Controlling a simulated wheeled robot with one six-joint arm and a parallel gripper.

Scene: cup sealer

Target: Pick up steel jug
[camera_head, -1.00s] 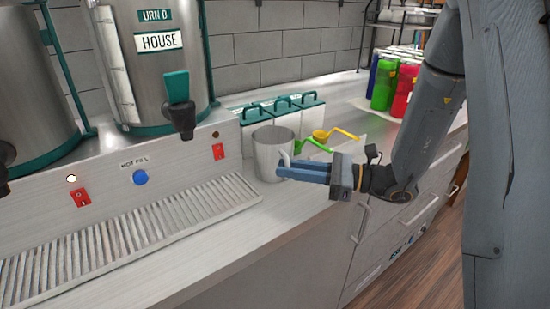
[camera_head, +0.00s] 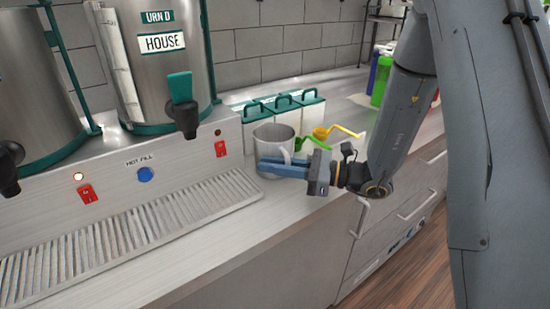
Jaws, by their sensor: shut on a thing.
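The steel jug (camera_head: 272,142) is a light grey, open-topped cylinder with a handle on its right side. It stands upright at the right end of the drip tray, in front of the lidded containers. My gripper (camera_head: 276,166) comes in from the right with its blue fingers level. It is shut on the jug's handle, and the fingers cover part of the jug's lower side. I cannot tell whether the jug's base touches the counter.
A slatted drip tray (camera_head: 130,234) runs along the counter under the urn (camera_head: 155,60) marked HOUSE. White containers (camera_head: 285,106) with teal handles stand behind the jug. A green scoop (camera_head: 314,142) and a yellow scoop (camera_head: 322,133) lie close to its right. Coloured cups (camera_head: 380,80) stand farther back.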

